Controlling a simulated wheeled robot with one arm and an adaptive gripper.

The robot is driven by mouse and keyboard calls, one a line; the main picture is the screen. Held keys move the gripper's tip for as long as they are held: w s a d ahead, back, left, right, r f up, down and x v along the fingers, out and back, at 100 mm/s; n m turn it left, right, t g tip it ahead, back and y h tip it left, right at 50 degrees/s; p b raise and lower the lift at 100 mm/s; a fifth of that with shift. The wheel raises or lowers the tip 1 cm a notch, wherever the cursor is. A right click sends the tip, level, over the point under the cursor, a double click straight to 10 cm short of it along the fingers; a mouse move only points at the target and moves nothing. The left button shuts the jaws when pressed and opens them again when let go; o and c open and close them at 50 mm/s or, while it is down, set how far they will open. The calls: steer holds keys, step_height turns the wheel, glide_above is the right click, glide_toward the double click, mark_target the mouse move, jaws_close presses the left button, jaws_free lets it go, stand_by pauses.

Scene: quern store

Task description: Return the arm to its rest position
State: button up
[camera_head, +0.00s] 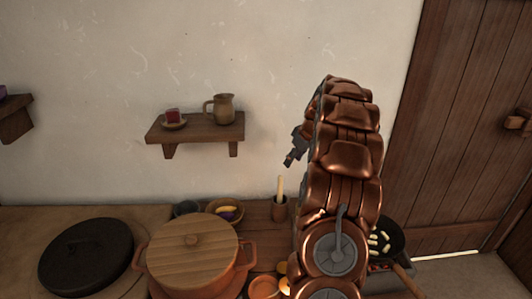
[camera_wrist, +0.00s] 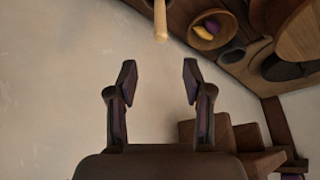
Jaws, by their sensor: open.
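My arm (camera_head: 340,170) rises copper-coloured in the middle right of the head view, and it hides part of the counter and wall behind it. My gripper (camera_head: 288,161) shows at the arm's left side, in front of the wall and right of the wall shelf. In the wrist view my gripper (camera_wrist: 160,78) has its two dark fingers spread wide apart. Nothing is between the fingers. A pale wooden handle (camera_wrist: 160,20) shows beyond the fingertips, apart from them.
A wall shelf (camera_head: 195,131) bears a jug (camera_head: 220,109) and a red block on a dish (camera_head: 173,119). Below are a lidded pot (camera_head: 192,256), a black round lid (camera_head: 86,257), a bowl (camera_head: 226,210), a cup with a handle (camera_head: 279,206) and a pan (camera_head: 384,238). A wooden door (camera_head: 460,120) stands right.

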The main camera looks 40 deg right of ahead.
steer(key=s+a+r+g+y, duration=0.1)
steer(key=s+a+r+g, duration=0.2)
steer(key=a, duration=1.3)
steer(key=s+a+r, duration=0.3)
steer(key=s+a, duration=0.1)
steer(key=a, duration=1.1)
steer(key=s+a+f+g, duration=0.1)
steer(key=s+a, duration=0.3)
steer(key=s, duration=0.4)
steer(key=s+a+f+g+h, duration=0.1)
steer(key=s+a, duration=0.4)
steer(key=s, duration=0.4)
steer(key=s+a+f+m+g, duration=0.1)
steer(key=s+a, duration=0.3)
steer(key=s, duration=0.5)
steer(key=shift+s+a+f+h, duration=0.25)
steer(key=shift+h, duration=0.05)
steer(key=shift+d, duration=0.1)
